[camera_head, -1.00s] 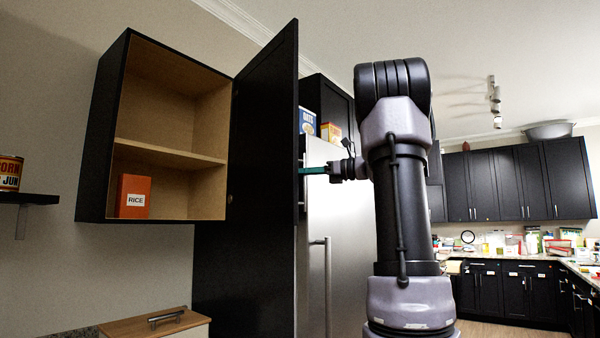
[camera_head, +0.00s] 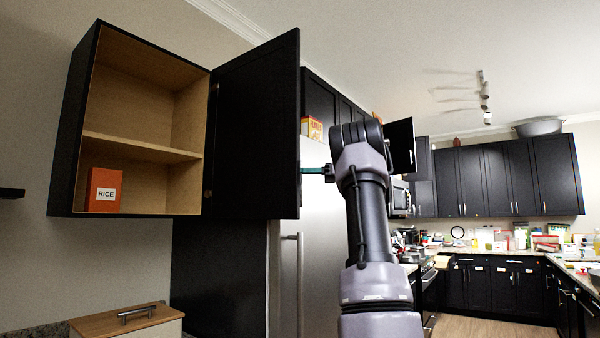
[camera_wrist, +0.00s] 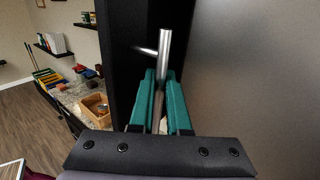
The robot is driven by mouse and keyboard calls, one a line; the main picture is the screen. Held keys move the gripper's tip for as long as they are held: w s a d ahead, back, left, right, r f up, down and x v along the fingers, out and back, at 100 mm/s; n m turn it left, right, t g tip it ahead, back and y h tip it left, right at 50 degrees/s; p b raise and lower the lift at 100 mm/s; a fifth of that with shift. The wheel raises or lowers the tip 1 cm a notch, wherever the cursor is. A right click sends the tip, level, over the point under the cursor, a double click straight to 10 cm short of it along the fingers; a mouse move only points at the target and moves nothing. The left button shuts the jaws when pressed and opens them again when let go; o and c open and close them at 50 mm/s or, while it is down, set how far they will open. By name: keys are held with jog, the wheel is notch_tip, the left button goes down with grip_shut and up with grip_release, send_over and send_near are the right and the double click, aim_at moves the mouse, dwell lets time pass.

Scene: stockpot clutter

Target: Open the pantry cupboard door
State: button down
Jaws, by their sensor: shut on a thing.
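The pantry cupboard (camera_head: 78,150) is a black wall cupboard with a pale wood inside and one shelf. Its black door (camera_head: 255,130) stands swung wide open to the right, hinged at the cupboard's right side. A red rice box (camera_head: 103,190) stands on the cupboard floor. My gripper (camera_head: 304,170) is at the door's outer edge. In the wrist view its green fingers (camera_wrist: 163,100) are shut around the door's silver bar handle (camera_wrist: 164,50). In the head view the handle is mostly hidden behind the door.
A steel fridge (camera_head: 315,230) stands behind the door and my arm. A counter with a wooden-lidded box (camera_head: 125,322) is below the cupboard. Black cabinets (camera_head: 505,180) and a cluttered counter are at the far right. Floor at the right is clear.

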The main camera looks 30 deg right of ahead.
jog(key=c, duration=0.9)
grip_release()
jog(key=shift+a, duration=0.1)
jog(key=v, duration=1)
jog(key=shift+s+d, duration=0.2)
jog(key=shift+d, duration=0.15)
